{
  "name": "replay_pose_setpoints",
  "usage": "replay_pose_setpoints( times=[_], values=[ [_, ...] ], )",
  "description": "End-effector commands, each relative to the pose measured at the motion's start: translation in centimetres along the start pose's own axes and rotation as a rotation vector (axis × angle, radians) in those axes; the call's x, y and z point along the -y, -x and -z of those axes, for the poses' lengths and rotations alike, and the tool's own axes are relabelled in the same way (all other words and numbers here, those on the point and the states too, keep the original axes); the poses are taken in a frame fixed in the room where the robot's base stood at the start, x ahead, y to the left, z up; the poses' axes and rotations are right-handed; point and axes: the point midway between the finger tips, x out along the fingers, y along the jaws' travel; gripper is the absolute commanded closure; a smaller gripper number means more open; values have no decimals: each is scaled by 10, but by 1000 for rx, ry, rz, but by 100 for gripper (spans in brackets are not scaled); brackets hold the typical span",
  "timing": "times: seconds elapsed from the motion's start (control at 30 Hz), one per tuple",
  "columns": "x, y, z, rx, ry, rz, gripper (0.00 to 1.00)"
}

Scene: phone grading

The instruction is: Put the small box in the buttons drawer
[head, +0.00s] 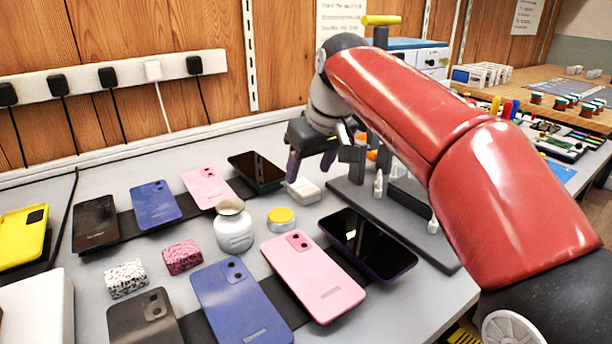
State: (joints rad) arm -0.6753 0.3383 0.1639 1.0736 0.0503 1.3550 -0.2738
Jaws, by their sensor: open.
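A small pale box (303,191) lies on the grey worktop, right of the row of phones at the back. My gripper (311,170) is just above and behind it, pointing down with its fingers apart and nothing visible between them. I cannot tell whether a finger touches the box. A white cabinet with a blue top (431,58) stands at the back, partly behind my red arm. It has small fronts with dark marks; I cannot tell which is the buttons drawer or whether one is open.
Several phones lie in two rows, including a pink one (312,275) and a dark one (368,244). A white jar (233,227), a yellow-lidded tin (281,219) and two speckled blocks stand between them. A grey base plate (425,238) with upright pegs is right of my gripper.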

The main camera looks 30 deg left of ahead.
Motion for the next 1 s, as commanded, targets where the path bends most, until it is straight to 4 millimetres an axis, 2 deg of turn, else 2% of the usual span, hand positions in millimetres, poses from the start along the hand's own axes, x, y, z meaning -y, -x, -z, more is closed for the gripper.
replay_pose_setpoints(
  times=[0.03,0.1,0.3,0.47,0.77,0.87,0.97,1.0],
  values=[
    [0,16,2,-4,0,-1,41],
    [0,31,2,-4,0,-1,41],
    [0,63,1,-2,0,0,41],
    [0,74,0,0,1,1,41],
    [-2,77,-2,0,-5,-4,41],
    [-14,84,-18,-1,-46,-31,41],
    [-36,96,-56,-3,-137,-86,41],
    [-46,102,-77,-4,-185,-114,41]
  ],
)
